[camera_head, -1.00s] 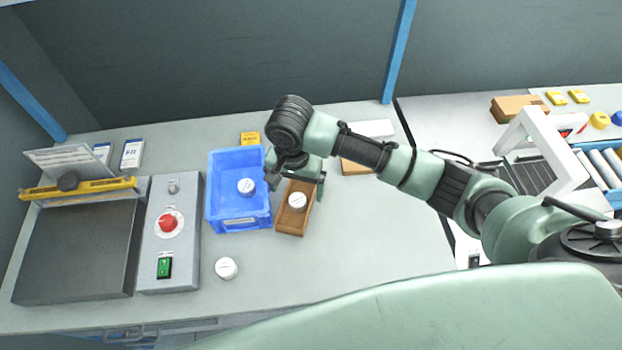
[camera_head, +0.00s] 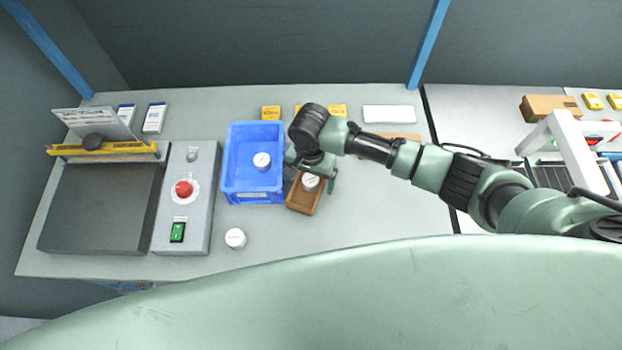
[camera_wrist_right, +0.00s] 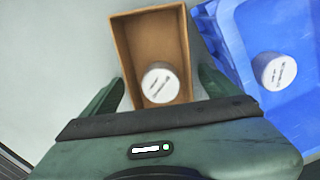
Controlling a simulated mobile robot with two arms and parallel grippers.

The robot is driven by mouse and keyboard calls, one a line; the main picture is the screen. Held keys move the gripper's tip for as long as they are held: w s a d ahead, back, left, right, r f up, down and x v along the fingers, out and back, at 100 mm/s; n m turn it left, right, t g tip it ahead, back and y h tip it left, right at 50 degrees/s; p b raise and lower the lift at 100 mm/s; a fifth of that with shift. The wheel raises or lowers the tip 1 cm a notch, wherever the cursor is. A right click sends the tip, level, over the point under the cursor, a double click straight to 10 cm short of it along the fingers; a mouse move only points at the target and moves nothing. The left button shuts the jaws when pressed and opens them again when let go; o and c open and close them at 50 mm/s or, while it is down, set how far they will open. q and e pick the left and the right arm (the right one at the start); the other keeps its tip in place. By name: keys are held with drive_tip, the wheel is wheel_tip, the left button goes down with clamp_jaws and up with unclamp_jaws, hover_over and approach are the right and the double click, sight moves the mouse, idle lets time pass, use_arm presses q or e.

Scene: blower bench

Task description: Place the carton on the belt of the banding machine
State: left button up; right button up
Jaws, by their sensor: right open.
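The carton (camera_head: 300,202) is a small open brown box on the bench, with a white round piece (camera_head: 310,181) standing in it. In the right wrist view the carton (camera_wrist_right: 150,45) is upright with the white piece (camera_wrist_right: 160,82) at its near end. The banding machine (camera_head: 560,140), with a white arch over a dark belt (camera_head: 552,174), stands at the right, partly cut off. My left gripper is out of view.
A blue bin (camera_head: 240,196) with another white piece (camera_head: 262,161) stands close to the left of the carton. A loose white piece (camera_head: 235,238) lies in front of the bin. A grey control box (camera_head: 183,225) stands further left.

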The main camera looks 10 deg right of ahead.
drive_tip(key=c, duration=1.6)
drive_tip(key=shift+c, duration=0.2)
drive_tip(key=shift+r, duration=0.15)
